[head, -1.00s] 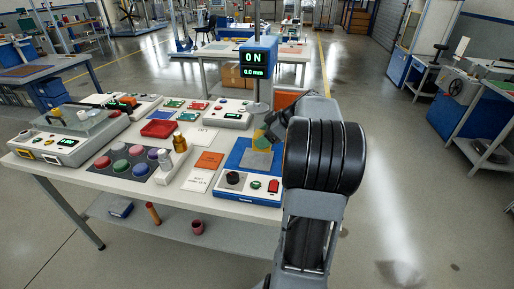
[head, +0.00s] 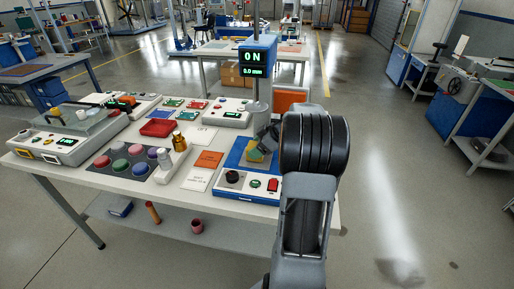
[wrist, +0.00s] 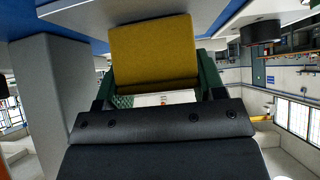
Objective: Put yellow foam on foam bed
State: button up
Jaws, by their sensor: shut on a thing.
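The yellow foam (head: 255,156) is a mustard-coloured block held by my gripper (head: 262,146) over the blue base of the test machine. In the wrist view, the foam (wrist: 154,48) sits between the two green fingers (wrist: 155,78), which are shut on its sides. The foam bed (head: 252,166) appears to be the flat grey plate on the blue base, mostly hidden by the foam and gripper. A light grey plate edge (wrist: 72,14) also shows beside the foam in the wrist view. I cannot tell whether the foam touches the bed.
The machine's grey column (head: 259,95) with a blue "ON, 0.0 mm" display (head: 257,62) rises behind the bed. A control box (head: 248,186) with a dial and buttons stands in front. Orange and white cards (head: 207,160), bottles and coloured discs lie to the left.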

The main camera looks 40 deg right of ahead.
jog(key=shift+f, duration=0.2)
jog(key=o, duration=1)
jog(key=shift+r, duration=0.1)
jog(key=shift+r, duration=0.15)
jog(key=v, duration=1.2)
